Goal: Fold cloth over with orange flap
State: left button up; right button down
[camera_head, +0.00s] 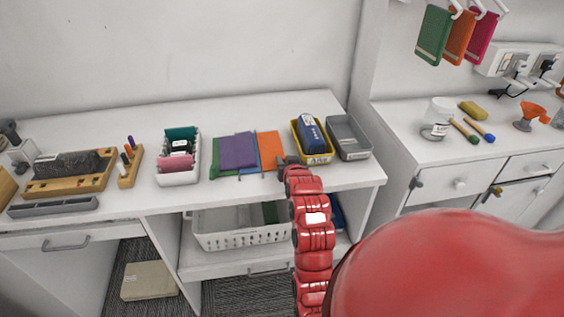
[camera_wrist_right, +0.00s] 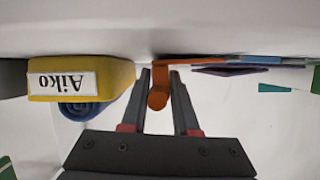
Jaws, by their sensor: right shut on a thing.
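The cloth lies on the white desk as overlapping coloured panels: a purple one (camera_head: 238,151) on top, green (camera_head: 224,172) and blue (camera_head: 249,166) edges under it, and an orange flap (camera_head: 268,148) on the right. My right gripper (camera_head: 284,162) is at the right edge of the orange flap. In the right wrist view the orange flap (camera_wrist_right: 158,97) hangs as a narrow strip between the two fingers of my right gripper (camera_wrist_right: 160,80), which is shut on it. The purple panel (camera_wrist_right: 225,70) and blue panel (camera_wrist_right: 270,59) show there too. My left gripper is not in view.
A yellow bin (camera_head: 321,158) with a blue roll (camera_head: 312,135) stands close right of the gripper; its name label shows in the wrist view (camera_wrist_right: 62,84). A grey tray (camera_head: 350,139) is beyond it. A white caddy (camera_head: 178,178) stands left of the cloth.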

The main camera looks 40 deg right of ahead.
jog(key=shift+s+d+f+b, duration=0.2)
jog(key=shift+f+b, duration=0.1)
jog(key=shift+f, duration=0.3)
jog(key=c, duration=0.9)
grip_release()
jog(key=shift+f, duration=0.1)
jog(key=shift+o, duration=0.5)
jog(key=shift+a, duration=0.1)
